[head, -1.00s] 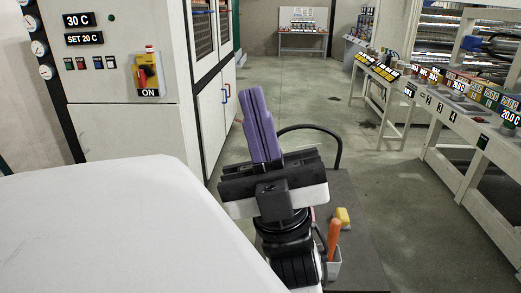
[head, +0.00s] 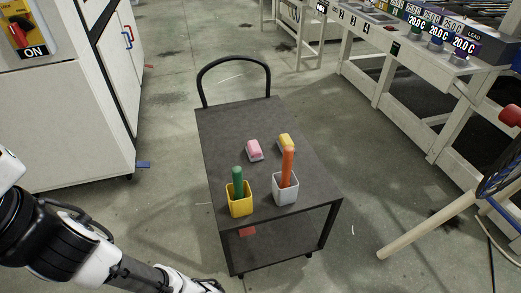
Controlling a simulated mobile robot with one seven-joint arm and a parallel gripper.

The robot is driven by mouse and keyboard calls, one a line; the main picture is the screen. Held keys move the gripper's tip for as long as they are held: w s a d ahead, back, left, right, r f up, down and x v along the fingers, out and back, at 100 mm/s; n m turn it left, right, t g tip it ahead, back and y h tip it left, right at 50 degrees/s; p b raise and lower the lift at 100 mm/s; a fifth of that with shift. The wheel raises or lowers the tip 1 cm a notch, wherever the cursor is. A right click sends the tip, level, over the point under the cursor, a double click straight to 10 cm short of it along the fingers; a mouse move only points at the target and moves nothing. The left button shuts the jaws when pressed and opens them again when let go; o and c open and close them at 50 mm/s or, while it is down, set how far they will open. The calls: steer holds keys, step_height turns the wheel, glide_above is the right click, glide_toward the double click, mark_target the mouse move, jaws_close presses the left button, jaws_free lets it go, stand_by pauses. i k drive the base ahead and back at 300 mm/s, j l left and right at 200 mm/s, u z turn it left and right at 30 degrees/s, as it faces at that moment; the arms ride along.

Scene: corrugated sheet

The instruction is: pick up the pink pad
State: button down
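The pink pad (head: 254,149) is a small pink block with a pale lower edge. It lies on the dark top of a cart (head: 222,135), near the middle, with clear surface around it. A yellow pad (head: 285,139) lies to its right, partly hidden by an orange stick. My arm enters at the lower left and runs to the bottom edge, left of the cart. The fingers of my gripper are out of the picture, and nothing touches the pink pad.
A yellow cup (head: 240,207) with a green stick and a grey cup (head: 285,190) with an orange stick (head: 287,165) stand at the cart's near end. A black handle (head: 232,62) arches at its far end. White cabinets (head: 65,130) stand left, a bench (head: 400,85) right.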

mark_target(253, 150)
steer(key=z, duration=1.65)
steer(key=j+u, duration=0.1)
steer(key=u, duration=1.6)
steer(key=i+j, duration=0.15)
steer(key=i, duration=0.65)
steer(key=i+l+z, duration=0.05)
